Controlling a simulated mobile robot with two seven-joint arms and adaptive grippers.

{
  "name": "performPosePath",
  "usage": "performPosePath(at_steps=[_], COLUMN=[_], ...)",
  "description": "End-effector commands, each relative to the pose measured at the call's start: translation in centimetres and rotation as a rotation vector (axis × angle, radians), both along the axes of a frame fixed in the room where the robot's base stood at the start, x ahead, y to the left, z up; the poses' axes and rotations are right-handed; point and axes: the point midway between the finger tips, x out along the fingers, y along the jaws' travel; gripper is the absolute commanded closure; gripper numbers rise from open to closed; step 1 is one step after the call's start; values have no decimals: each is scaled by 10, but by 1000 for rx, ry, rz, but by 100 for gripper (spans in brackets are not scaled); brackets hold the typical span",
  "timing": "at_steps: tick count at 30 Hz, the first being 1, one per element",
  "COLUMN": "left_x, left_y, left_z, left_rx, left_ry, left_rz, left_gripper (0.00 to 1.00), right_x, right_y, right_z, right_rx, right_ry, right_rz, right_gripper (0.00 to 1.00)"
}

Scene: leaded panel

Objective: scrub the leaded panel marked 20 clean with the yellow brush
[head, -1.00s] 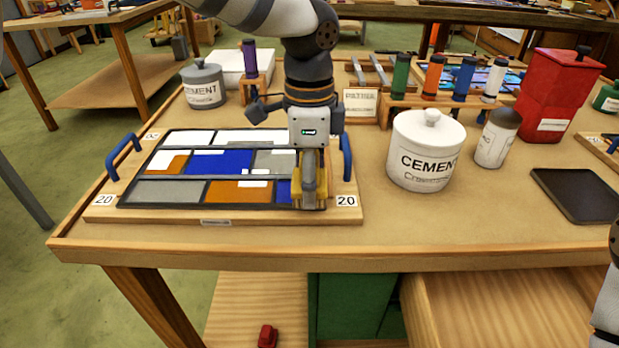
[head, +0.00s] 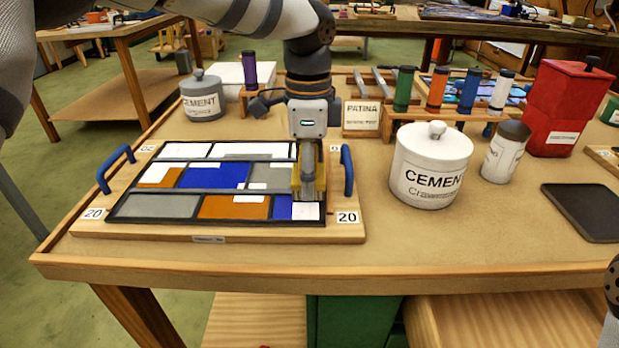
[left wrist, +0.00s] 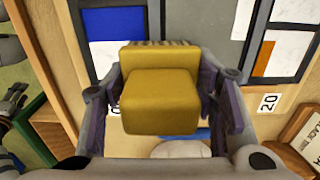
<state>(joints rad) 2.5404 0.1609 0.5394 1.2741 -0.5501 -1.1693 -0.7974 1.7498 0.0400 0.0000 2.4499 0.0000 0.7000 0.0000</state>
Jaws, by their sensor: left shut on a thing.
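The leaded panel marked 20 (head: 165,190) lies flat on a wooden board with blue handles and 20 labels. It has dark lead lines around blue, orange, grey and white panes. Small white patches show on several panes, and a white patch (head: 306,211) sits at the near right corner. My left gripper (head: 309,182) points down over the panel's right end, shut on the yellow brush (left wrist: 160,95). The brush's bristles (left wrist: 160,44) face the panel; whether they touch it I cannot tell.
A white cement jar (head: 430,170) and a smaller grey-topped bottle (head: 505,152) stand right of the board. A grey cement pot (head: 202,100) is behind it at left. A patina rack (head: 362,115) stands behind. A black tray (head: 585,210) lies far right.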

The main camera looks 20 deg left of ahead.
Motion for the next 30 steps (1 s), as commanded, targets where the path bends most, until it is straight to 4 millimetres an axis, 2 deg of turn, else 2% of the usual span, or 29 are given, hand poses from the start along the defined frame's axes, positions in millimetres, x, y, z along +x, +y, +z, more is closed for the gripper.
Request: performPosePath(at_steps=[7, 15, 26, 30], left_x=[1, 25, 30, 41], left_y=[1, 7, 9, 12], left_z=[-1, -5, 0, -5], left_rx=[1, 1, 2, 2], left_ry=[-1, 2, 0, 3], left_rz=[0, 1, 0, 3], left_gripper=[70, 70, 70, 70], right_x=[0, -13, -14, -21], right_y=[0, 0, 0, 0], right_z=[-1, -14, -14, -22], right_rx=[0, 0, 0, 0], right_ry=[1, 45, 48, 72], right_rz=[0, 0, 0, 1], right_gripper=[60, 60, 60, 60])
